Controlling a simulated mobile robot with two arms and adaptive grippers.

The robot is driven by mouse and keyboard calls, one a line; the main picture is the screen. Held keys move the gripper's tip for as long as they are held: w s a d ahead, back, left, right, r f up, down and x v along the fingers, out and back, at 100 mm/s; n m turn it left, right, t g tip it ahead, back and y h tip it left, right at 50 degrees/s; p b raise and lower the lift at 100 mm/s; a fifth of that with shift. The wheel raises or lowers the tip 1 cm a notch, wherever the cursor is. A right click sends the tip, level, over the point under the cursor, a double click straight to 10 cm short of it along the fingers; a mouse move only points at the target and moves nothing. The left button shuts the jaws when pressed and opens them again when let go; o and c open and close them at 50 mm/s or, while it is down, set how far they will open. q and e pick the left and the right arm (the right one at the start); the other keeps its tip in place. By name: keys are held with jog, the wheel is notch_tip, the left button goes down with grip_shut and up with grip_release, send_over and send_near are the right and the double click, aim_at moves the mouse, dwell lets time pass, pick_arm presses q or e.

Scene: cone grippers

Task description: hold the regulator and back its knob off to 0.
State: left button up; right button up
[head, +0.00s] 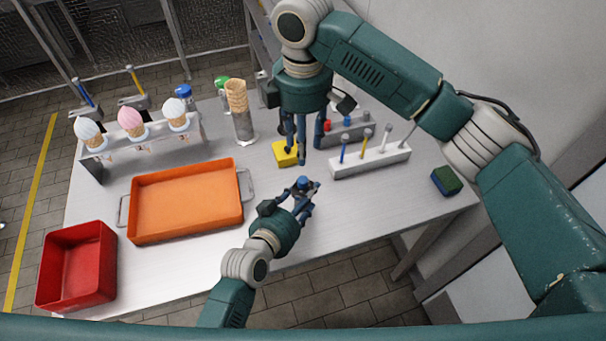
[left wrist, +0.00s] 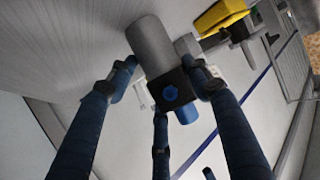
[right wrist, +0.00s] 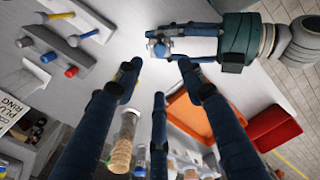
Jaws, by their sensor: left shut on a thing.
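The knob's setting is too small to read.
A yellow block (head: 283,156) sits close by the right gripper's fingers. A white rack (head: 372,162) with upright pegs stands to the right, and a green and blue block (head: 446,180) farther right. An orange tray (head: 133,226) and red bin (head: 100,285) fill the left.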

aim_at(303, 179)
jog(key=shift+m, duration=0.4)
notch_tip(303, 179, down, 12)
jog(key=shift+f, duration=0.1)
grip_shut()
